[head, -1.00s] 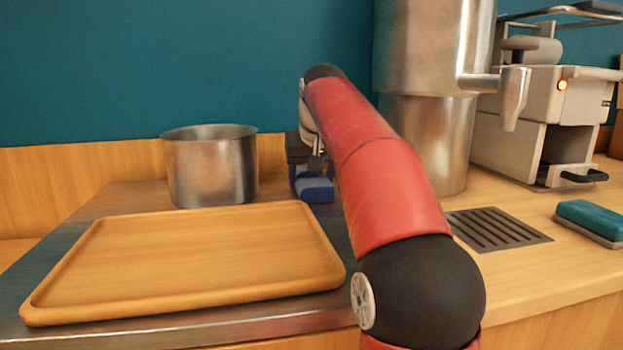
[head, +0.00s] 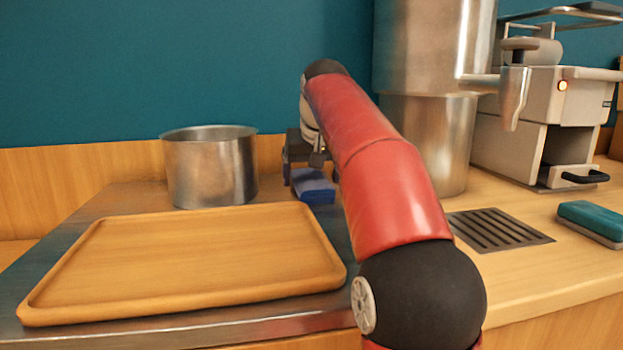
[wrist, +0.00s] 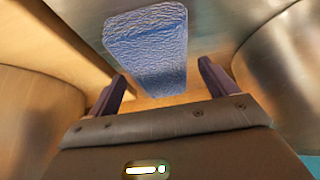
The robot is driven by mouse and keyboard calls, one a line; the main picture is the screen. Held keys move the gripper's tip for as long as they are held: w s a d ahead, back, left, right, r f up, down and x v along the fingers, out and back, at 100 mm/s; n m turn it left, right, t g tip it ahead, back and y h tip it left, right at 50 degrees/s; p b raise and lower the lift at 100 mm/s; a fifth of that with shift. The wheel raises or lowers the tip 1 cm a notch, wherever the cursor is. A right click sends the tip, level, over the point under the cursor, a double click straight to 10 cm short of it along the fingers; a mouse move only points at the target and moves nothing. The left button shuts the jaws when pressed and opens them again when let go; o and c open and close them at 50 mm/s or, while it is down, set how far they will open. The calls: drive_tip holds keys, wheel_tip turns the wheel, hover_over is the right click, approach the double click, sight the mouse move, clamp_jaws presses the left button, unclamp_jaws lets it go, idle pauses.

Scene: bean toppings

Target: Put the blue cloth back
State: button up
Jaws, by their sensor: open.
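The blue cloth (head: 314,187) is a small folded block. It appears to rest on the metal counter surface, to the right of the steel pot and behind the tray's right corner. In the wrist view the cloth (wrist: 146,48) shows its textured blue top, just ahead of the fingers and roughly between their lines. My gripper (wrist: 162,84) is open, with its two dark fingers spread and nothing between them. In the head view my gripper (head: 301,168) is beside and just behind the cloth, partly hidden by my red arm. I cannot tell whether they touch.
A steel pot (head: 210,168) stands left of my gripper. An empty wooden tray (head: 190,262) lies in front. A tall steel dispenser (head: 430,130) stands close on the right, then a drain grate (head: 497,230), a teal sponge (head: 592,220) and a beige machine (head: 540,115).

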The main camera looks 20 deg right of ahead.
drive_tip(key=p+v, duration=0.1)
drive_tip(key=v, duration=0.5)
drive_tip(key=shift+s+d+r+p, duration=0.1)
drive_tip(key=shift+r+p, duration=0.15)
drive_tip(key=shift+p, duration=0.05)
drive_tip(key=shift+s, duration=0.1)
